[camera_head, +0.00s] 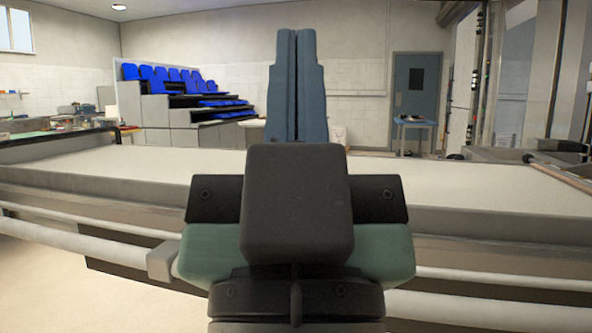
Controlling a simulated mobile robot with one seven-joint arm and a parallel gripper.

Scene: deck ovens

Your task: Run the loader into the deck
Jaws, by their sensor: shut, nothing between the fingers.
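A long, pale, flat bed with a grey metal frame, which looks like the loader (480,188), stretches across the whole width in front of me. Light tubular rails run along its near side. My gripper (296,34) is in the middle of the view, its two blue-grey fingers shut together, pointing up and away with nothing between them. Its dark body hides the middle of the loader. I cannot tell whether the gripper touches it. No deck opening can be made out.
Tall metal uprights (565,70) stand at the right. A bank of blue seats (175,80) is at the back left. A blue table (415,125) stands before a grey-blue door (416,80). A cluttered counter (60,130) is at the left. Pale floor (40,290) shows at the lower left.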

